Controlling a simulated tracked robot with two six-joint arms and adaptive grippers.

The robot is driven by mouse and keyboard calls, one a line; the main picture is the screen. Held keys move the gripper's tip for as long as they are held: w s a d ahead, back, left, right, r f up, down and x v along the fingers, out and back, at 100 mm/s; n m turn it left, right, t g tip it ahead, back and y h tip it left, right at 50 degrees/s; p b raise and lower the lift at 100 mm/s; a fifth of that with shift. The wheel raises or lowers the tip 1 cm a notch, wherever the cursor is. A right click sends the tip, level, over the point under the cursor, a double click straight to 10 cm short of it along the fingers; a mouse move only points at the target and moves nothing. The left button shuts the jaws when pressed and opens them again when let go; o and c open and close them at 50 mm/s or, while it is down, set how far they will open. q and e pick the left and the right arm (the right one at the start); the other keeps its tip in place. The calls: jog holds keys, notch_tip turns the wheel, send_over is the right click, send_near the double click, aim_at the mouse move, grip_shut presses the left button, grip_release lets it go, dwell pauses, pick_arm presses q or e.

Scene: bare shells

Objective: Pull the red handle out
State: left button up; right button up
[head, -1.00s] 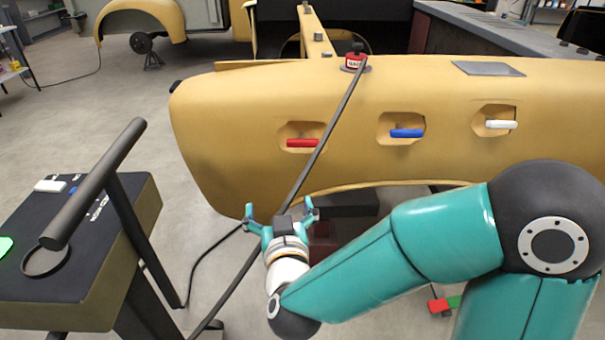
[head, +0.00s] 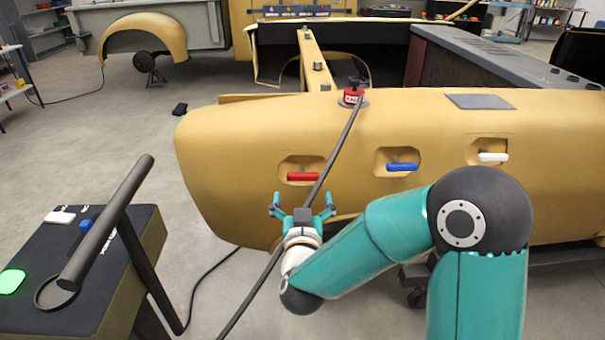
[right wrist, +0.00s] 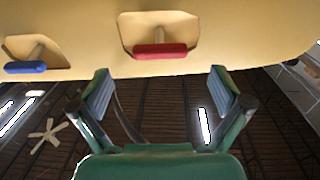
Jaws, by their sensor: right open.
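The red handle (head: 303,177) sits in a recess on the yellow shell, left of the blue handle (head: 402,167) and the white handle (head: 492,157). My right gripper (head: 303,199) is open and empty, a little below the red handle in the head view. In the right wrist view the red handle (right wrist: 160,51) lies ahead of and between the open fingers (right wrist: 160,90), apart from them. The blue handle (right wrist: 25,67) also shows there at the left. My left gripper is not in view.
A dark cart (head: 140,236) with a bar handle stands at the left. Open floor lies between cart and shell.

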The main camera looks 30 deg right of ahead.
aim_at(302, 181)
jog(key=x, duration=0.6)
jog(key=shift+w+d+p, duration=0.15)
jog(key=shift+w+p, duration=0.15)
jog(key=shift+w, duration=0.05)
